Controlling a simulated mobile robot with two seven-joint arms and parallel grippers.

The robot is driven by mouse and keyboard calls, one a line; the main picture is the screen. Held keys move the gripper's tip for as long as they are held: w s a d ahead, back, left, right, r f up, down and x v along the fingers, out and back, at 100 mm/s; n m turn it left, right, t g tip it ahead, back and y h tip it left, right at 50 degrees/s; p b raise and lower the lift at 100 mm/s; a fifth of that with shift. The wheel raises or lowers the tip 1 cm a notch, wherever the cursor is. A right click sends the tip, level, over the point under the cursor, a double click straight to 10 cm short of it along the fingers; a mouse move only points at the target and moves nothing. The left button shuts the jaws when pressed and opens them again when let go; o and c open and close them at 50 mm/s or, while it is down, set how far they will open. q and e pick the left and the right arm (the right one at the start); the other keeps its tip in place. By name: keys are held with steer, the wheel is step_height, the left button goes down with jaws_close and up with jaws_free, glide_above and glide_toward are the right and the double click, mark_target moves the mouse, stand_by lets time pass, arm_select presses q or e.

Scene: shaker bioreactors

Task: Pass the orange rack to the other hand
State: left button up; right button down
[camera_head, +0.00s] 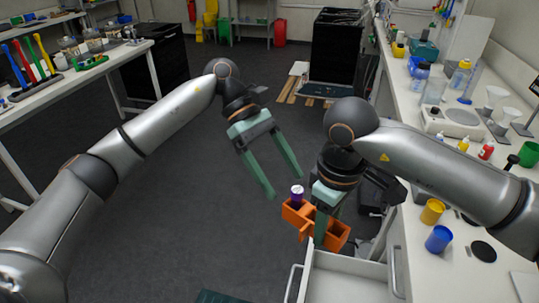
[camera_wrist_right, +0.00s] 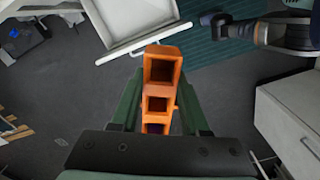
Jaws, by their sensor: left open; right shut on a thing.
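The orange rack (camera_head: 336,234) is held in the air by my right gripper (camera_head: 320,243), whose green fingers are shut around its middle. A purple vial with a whitish top (camera_head: 297,194) stands in the rack's left end. In the right wrist view the rack (camera_wrist_right: 161,71) lies lengthwise between the fingers, with its square openings showing. My left gripper (camera_head: 285,187) is open and empty. Its fingers point down just left of and above the rack's left end in the picture, and appear apart from the rack.
An open white drawer (camera_head: 345,285) is below the rack; it also shows in the right wrist view (camera_wrist_right: 137,36). The right bench carries a yellow cup (camera_head: 432,211), a blue cup (camera_head: 439,239) and bottles. A left bench (camera_head: 75,78) holds tools. The floor between is mostly clear.

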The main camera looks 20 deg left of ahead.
mark_target(299, 207)
arm_select(q)
steer(key=x, duration=0.7)
steer(key=shift+d, duration=0.1)
steer(key=shift+c, duration=0.2)
steer(key=shift+w, duration=0.1)
jaws_close()
arm_select(e)
steer(key=shift+s, duration=0.1)
steer(key=shift+c, duration=1.6)
jaws_free()
steer(key=shift+r, duration=3.75)
